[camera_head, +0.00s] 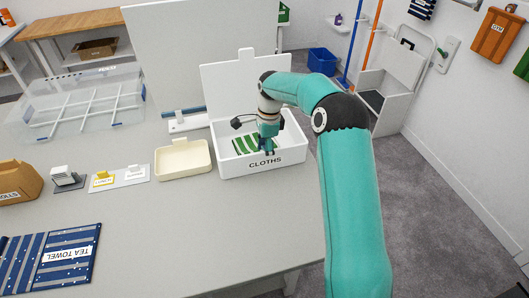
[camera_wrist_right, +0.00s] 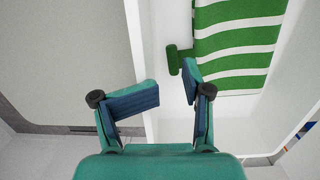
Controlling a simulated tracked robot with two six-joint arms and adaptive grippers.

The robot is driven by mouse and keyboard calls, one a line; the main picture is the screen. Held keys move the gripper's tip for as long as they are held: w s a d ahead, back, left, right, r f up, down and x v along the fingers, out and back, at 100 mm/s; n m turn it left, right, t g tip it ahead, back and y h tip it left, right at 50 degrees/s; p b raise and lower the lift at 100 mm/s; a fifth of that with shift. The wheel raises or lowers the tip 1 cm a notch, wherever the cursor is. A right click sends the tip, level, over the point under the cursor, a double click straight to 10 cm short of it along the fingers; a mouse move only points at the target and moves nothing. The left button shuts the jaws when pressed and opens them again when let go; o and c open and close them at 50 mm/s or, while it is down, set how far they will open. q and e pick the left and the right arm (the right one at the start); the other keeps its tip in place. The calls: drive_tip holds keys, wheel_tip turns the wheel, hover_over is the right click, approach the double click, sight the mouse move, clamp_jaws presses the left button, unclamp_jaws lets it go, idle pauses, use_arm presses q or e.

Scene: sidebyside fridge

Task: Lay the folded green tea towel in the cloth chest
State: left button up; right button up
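The green-and-white striped tea towel (camera_head: 246,143) lies folded inside the white cloth chest (camera_head: 291,159), which is labelled CLOTHS and has its lid up. My right gripper (camera_head: 268,147) reaches down into the chest at the towel's right side and hides part of it. In the right wrist view my right gripper (camera_wrist_right: 171,84) is open, with a gap between its fingers and nothing held. The towel (camera_wrist_right: 236,42) shows beyond the fingertips; one fingertip is close to its edge, and I cannot tell if they touch. My left gripper is out of view.
A cream tray (camera_head: 184,160) stands just left of the chest. A blue tea towel (camera_head: 50,258) lies at the table's front left. A clear divided box (camera_head: 78,108) is at the back left. The table's front middle is clear.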

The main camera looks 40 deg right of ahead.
wheel_tip(320, 180, up, 10)
drive_tip(key=d, duration=0.1)
drive_tip(key=shift+s+r, duration=0.15)
drive_tip(key=shift+r, duration=0.1)
idle(0.6)
